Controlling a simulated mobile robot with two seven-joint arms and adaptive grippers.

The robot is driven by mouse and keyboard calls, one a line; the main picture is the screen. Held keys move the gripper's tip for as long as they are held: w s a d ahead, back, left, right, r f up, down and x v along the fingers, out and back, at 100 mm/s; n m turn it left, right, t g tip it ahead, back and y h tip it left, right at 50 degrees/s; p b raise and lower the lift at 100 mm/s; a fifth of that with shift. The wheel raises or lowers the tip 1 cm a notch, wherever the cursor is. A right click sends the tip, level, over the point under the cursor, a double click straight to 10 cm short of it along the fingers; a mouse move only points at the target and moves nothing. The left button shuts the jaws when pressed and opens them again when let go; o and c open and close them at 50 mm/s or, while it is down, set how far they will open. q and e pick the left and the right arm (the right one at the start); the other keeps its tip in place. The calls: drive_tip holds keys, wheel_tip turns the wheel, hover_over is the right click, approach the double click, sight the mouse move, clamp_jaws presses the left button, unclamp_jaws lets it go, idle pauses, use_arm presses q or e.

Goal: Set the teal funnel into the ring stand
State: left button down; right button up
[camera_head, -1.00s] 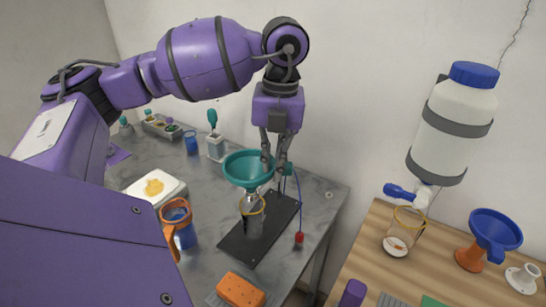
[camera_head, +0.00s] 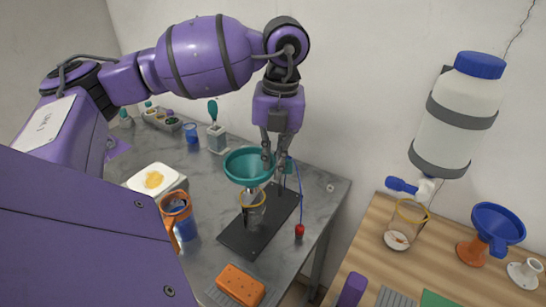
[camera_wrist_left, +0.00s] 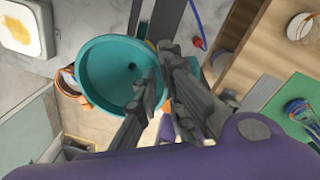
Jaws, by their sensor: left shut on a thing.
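The teal funnel (camera_head: 248,163) is mouth-up in the head view, over the stand's black base plate (camera_head: 235,238). My left gripper (camera_head: 273,163) is shut on the right side of its rim. The funnel's stem points down toward a yellow-rimmed glass (camera_head: 254,214) on the plate. I cannot tell whether the funnel touches the ring, which is hard to make out. In the left wrist view the funnel bowl (camera_wrist_left: 105,70) opens toward the camera, with the left fingers (camera_wrist_left: 155,85) at its right edge. My right gripper is not in view.
A wooden table (camera_head: 370,240) at right holds a blue funnel (camera_head: 496,228). A thin blue cable hangs right of the gripper.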

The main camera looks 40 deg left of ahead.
use_arm(q)
drive_tip(key=c, duration=1.2)
unclamp_jaws()
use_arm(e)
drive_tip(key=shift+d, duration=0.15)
use_arm(q)
drive_tip(key=shift+r, duration=0.1)
drive_tip(key=shift+r, duration=0.15)
drive_tip(key=shift+w+d+r+p, duration=0.1)
drive_tip(key=shift+r+p, duration=0.6)
drive_tip(key=shift+r, duration=0.65)
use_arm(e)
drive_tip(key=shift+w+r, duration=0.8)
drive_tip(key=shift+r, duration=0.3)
use_arm(q)
drive_tip(key=shift+r, duration=0.65)
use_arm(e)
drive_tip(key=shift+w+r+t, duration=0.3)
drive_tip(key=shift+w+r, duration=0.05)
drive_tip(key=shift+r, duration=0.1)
